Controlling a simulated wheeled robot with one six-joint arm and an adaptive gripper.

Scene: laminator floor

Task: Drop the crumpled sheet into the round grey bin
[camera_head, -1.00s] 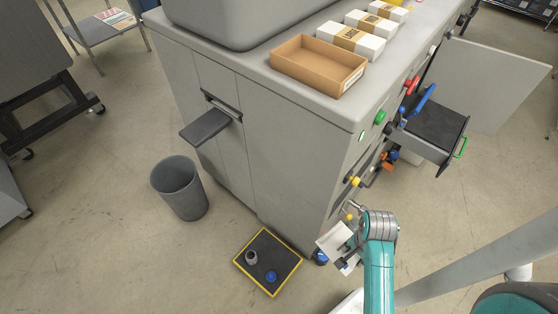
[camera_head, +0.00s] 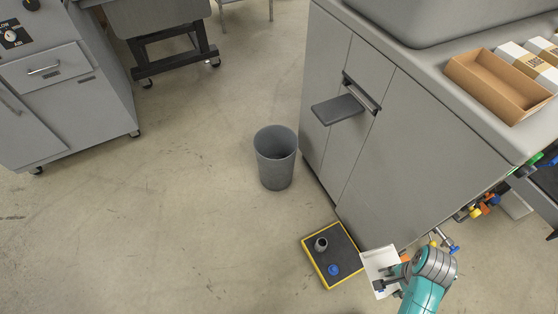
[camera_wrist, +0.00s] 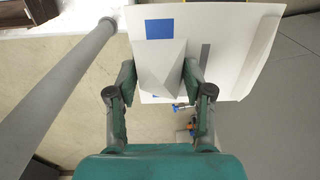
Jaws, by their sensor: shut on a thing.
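The crumpled sheet (camera_head: 380,266) is white and bent, with a blue patch that shows in the wrist view (camera_wrist: 222,50). My gripper (camera_head: 397,278) is shut on the sheet, and in the wrist view its two fingers (camera_wrist: 160,80) pinch a folded ridge of it. The round grey bin (camera_head: 276,172) stands on the floor at the middle of the head view, open at the top. My gripper and the sheet are apart from it, to its lower right. The bin is not seen in the wrist view.
A black mat with a yellow border (camera_head: 316,268) lies on the floor between bin and gripper, bearing a grey cup-like part (camera_head: 320,244) and a blue knob (camera_head: 333,269). The large grey machine (camera_head: 420,150) stands to the right, with a dark shelf (camera_head: 338,109) jutting out. Floor left of the bin is clear.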

